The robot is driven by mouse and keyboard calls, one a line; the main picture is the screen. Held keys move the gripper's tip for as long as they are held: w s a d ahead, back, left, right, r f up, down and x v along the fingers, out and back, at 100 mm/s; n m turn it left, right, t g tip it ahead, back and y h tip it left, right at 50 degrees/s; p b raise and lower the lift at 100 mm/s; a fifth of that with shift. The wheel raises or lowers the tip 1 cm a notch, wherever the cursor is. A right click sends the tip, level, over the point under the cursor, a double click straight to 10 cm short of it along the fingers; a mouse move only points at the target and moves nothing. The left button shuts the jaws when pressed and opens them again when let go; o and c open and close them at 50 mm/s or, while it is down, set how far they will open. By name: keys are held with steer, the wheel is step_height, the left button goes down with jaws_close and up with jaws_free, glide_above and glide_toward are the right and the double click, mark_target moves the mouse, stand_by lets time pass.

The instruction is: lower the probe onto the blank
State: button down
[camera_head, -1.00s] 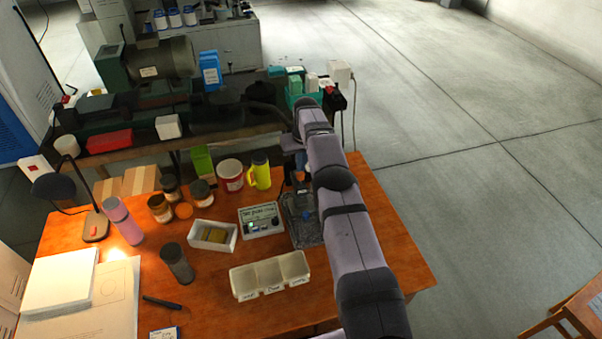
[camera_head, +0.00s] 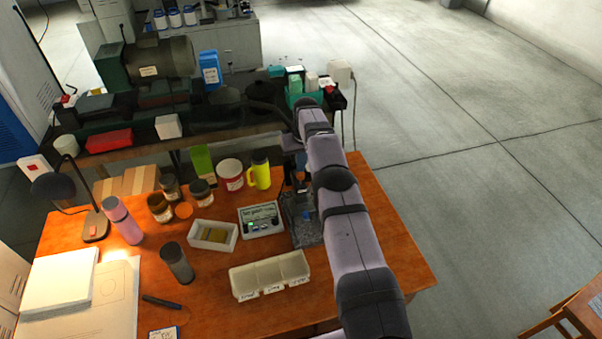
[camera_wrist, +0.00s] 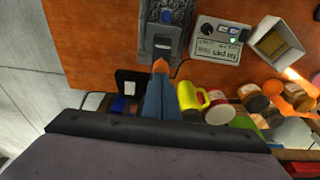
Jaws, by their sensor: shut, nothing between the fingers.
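A measuring stand with a dark speckled base (camera_head: 304,236) stands on the orange-brown table, partly hidden behind my arm. In the wrist view its base (camera_wrist: 152,48) lies just past my fingertips. A small blue piece (camera_wrist: 167,17) shows on the stand, and also in the head view (camera_head: 307,215); I cannot tell whether it is the blank. The probe tip and its gap to the blank cannot be made out. My gripper (camera_wrist: 160,68) is shut and empty, its blue-grey fingers ending in an orange tip close to the stand. A readout box (camera_head: 262,220) with a lit green spot stands beside it.
Left of the stand are a yellow mug (camera_head: 259,176), a red-and-white tub (camera_head: 230,174), several jars and a white open box (camera_head: 213,236). A three-part tray (camera_head: 270,276) lies in front. The table's right side is clear.

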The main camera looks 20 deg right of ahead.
steer(key=shift+f+b, duration=0.65)
steer(key=shift+f, duration=0.1)
steer(key=shift+r+p, duration=2.25)
steer(key=shift+r, duration=1.3)
steer(key=shift+r, duration=0.1)
steer(key=s+a+r+g+b, duration=0.1)
steer(key=s+a+r+b, duration=0.15)
steer(key=s, duration=0.65)
steer(key=s+a+r+b, duration=0.2)
steer(key=s+a+b, duration=0.1)
steer(key=s, duration=0.7)
steer(key=s+f+b, duration=0.1)
steer(key=s+f, duration=0.2)
steer(key=s, duration=0.9)
steer(key=s+a+f+g+b, duration=0.1)
steer(key=s+f+b, duration=0.1)
steer(key=s, duration=0.9)
steer(key=shift+s+a+f, duration=0.25)
steer(key=shift+s+f, duration=0.15)
